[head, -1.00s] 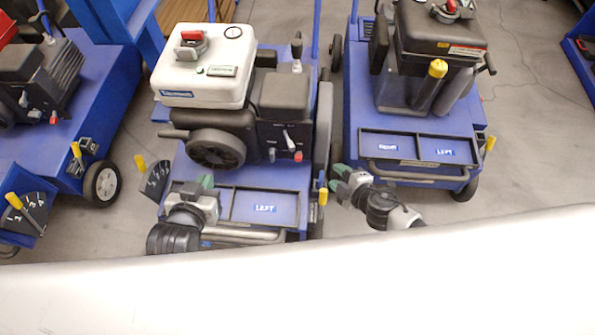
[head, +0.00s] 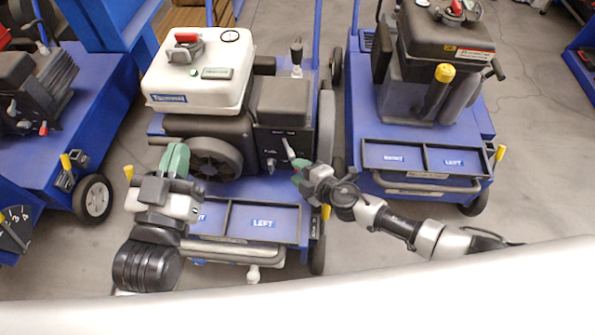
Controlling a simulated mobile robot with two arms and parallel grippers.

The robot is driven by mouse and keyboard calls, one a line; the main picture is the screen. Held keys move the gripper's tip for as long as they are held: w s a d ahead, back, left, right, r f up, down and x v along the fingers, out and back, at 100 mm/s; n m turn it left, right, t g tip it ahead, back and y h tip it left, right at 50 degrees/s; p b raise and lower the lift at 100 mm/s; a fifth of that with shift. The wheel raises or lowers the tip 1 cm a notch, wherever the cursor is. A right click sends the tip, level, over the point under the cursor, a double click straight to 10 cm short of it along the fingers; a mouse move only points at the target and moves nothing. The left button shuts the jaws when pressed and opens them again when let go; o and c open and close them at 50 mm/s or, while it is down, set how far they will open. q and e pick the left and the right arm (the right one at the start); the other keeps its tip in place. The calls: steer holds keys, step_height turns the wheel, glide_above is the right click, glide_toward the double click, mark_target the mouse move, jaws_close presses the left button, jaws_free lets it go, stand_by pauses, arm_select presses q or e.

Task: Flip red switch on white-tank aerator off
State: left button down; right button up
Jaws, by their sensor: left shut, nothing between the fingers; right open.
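The white-tank aerator (head: 197,75) stands at centre, with its black control panel (head: 276,141) on the front right of its engine. The red switch (head: 297,178) is low on that panel. Only a bit of red shows, between or just behind the green fingertips of my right gripper (head: 300,173), which is open. I cannot tell whether they touch it. My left gripper (head: 174,161) is shut and empty, in front of the engine's round black wheel.
A silver lever (head: 288,149) is just above the switch. Trays (head: 262,208) lie along the aerator's front. A black-tank aerator (head: 445,38) stands to the right and another blue machine (head: 45,130) to the left. Grey floor lies between.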

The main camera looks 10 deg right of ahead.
arm_select(q)
steer(key=shift+s+r+t, duration=0.1)
steer(key=shift+r+t, duration=0.3)
steer(key=shift+r, duration=0.05)
arm_select(e)
steer(key=shift+w+a+f, duration=0.1)
steer(key=shift+w+a, duration=0.2)
steer(key=shift+w, duration=0.1)
